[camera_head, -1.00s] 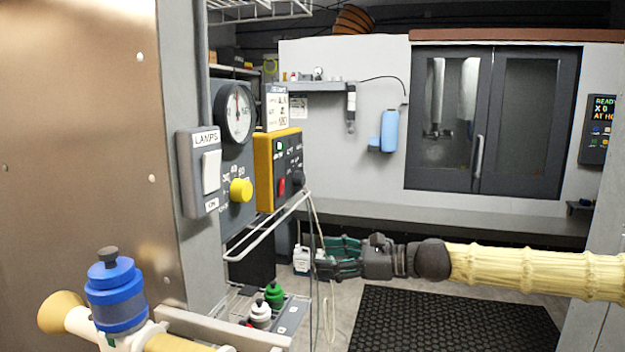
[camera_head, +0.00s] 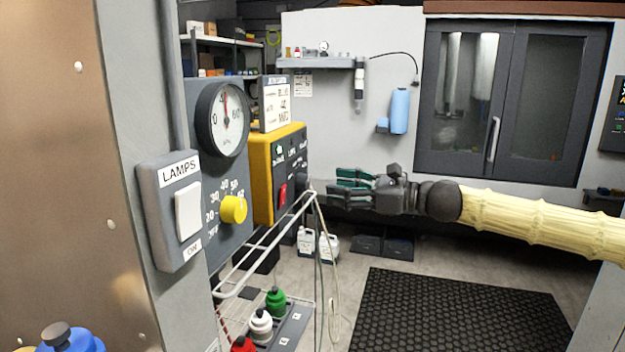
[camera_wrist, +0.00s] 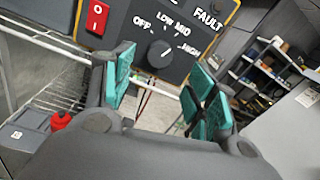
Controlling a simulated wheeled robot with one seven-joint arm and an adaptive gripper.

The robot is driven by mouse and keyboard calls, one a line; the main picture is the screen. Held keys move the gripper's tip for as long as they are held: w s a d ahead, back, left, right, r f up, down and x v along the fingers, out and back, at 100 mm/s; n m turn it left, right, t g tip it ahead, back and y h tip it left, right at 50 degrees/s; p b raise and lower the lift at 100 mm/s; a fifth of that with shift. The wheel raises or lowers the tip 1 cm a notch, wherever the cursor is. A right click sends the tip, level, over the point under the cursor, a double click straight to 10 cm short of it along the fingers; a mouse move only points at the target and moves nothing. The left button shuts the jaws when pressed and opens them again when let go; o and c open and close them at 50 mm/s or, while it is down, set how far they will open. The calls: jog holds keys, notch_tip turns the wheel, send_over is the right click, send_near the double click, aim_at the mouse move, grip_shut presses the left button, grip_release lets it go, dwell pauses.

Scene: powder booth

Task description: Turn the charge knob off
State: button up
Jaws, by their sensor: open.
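The yellow-edged control box (camera_head: 262,172) hangs on the post at left, its dark face turned right. Its black knob (camera_head: 301,182) is partly visible at the face's lower right. In the wrist view the round knob (camera_wrist: 160,51) sits among the labels OFF, LOW, MID and HIGH; its light pointer line is small, and I cannot tell its setting surely. My gripper (camera_head: 338,187) is open and empty, its teal-padded fingers pointing left toward the knob. In the wrist view the fingers (camera_wrist: 158,84) stand apart below and either side of the knob, not visibly touching it.
A red rocker switch (camera_wrist: 97,17) is left of the knob. A yellow knob (camera_head: 233,209), gauge (camera_head: 222,119) and lamps switch (camera_head: 188,211) are nearby. A wire rack (camera_head: 262,247) with bottles and a hanging cable (camera_head: 327,265) lie below. The matted floor is clear.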

aim_at(308, 183)
jog(key=p+x, duration=0.2)
jog(key=x, duration=0.4)
jog(key=shift+w+a+f, duration=0.1)
jog(key=shift+a, duration=0.1)
jog(key=shift+w+a, duration=0.15)
jog(key=shift+a, duration=0.1)
jog(key=c, duration=1)
jog(key=shift+c, duration=0.2)
